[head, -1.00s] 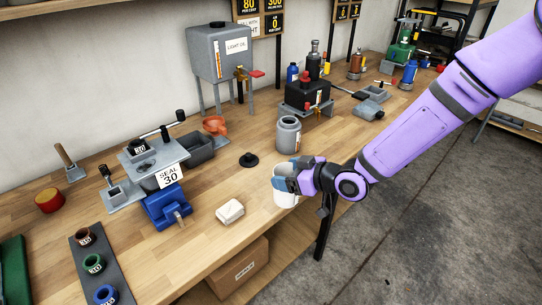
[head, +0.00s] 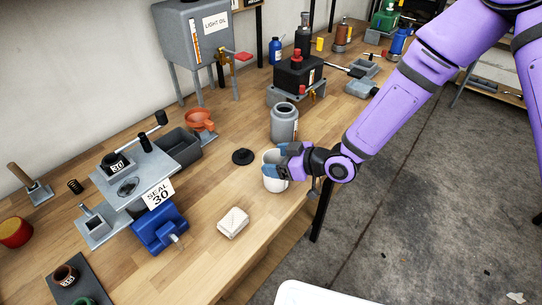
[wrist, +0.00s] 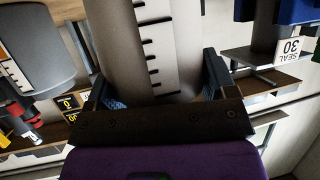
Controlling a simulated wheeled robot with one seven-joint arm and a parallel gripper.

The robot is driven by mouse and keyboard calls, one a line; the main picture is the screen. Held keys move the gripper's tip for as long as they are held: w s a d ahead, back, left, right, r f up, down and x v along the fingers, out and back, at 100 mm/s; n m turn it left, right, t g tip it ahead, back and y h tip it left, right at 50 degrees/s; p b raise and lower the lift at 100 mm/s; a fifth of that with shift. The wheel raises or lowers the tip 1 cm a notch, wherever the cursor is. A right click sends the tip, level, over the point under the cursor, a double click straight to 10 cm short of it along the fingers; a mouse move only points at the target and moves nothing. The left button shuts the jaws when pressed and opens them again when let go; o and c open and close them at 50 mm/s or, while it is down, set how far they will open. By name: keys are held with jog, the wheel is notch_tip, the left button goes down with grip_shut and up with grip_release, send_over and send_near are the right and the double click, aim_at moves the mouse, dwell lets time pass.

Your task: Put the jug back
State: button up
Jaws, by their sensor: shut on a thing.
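The jug (head: 272,180) is a pale, open-topped vessel near the front edge of the workbench in the head view. My gripper (head: 283,160) is shut on the jug from its right side, with blue finger pads near the rim. In the wrist view the jug's pale wall (wrist: 115,50) with black graduation marks fills the space between my fingers. The jug looks upright. Its base is at or just above the bench top; I cannot tell whether it touches.
A grey canister (head: 284,126) stands just behind the jug, and a black cap (head: 243,156) lies to its left. The light oil tank (head: 200,45) stands behind.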

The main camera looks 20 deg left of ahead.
jog(key=shift+d, duration=0.1)
jog(key=o, duration=1.2)
jog(key=shift+r, duration=0.15)
jog(key=v, duration=1.2)
jog(key=shift+s, duration=0.1)
